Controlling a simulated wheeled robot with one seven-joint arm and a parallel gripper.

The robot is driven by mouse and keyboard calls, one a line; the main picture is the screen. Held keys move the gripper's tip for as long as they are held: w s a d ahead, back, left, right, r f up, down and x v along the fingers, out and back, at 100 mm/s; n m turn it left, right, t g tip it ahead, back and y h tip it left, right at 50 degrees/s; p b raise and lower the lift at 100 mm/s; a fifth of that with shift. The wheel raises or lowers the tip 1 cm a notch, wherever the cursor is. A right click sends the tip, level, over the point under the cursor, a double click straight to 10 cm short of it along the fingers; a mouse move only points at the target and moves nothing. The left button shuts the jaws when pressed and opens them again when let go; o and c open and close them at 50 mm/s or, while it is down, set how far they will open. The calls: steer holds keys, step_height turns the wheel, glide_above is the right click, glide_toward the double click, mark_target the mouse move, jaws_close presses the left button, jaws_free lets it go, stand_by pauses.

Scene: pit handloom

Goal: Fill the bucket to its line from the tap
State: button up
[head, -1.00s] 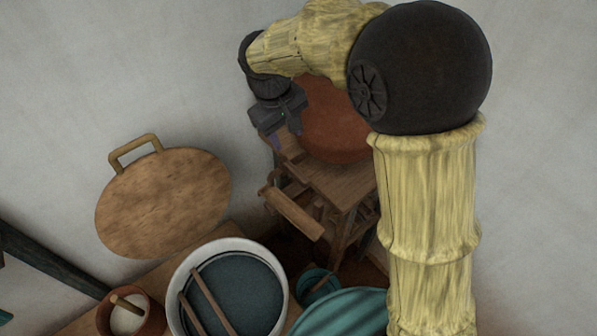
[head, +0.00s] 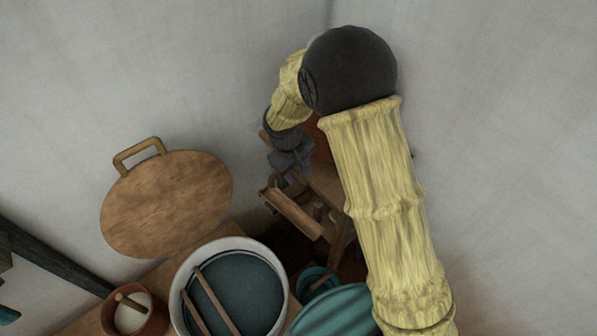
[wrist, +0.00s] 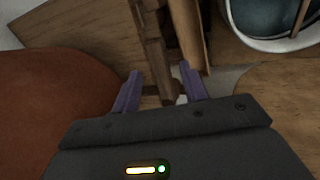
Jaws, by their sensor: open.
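My gripper (head: 288,178) points down in front of the wooden stand in the corner. In the wrist view its two purple fingers (wrist: 160,85) are apart, with a dark wooden piece showing between and beyond them; I cannot tell whether they touch it. A brown clay vessel (wrist: 50,85) is close on the left there and mostly hidden behind my arm in the head view. A pale wooden bar (head: 292,213) juts from the stand below my gripper. A teal round vessel (head: 316,282), perhaps the bucket, stands low below it, partly covered. I cannot make out a tap or a fill line.
A white-rimmed tub (head: 180,296) of dark liquid with two sticks stands at the lower middle. A small clay pot (head: 106,318) is left of it. A round wooden board (head: 165,203) with a handle leans on the wall.

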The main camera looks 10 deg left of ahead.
mark_target(294, 173)
steer(key=shift+w+d+f, duration=0.1)
steer(key=shift+f, duration=0.6)
steer(key=shift+w+d+f, duration=0.1)
steer(key=shift+f, duration=0.6)
jaws_close()
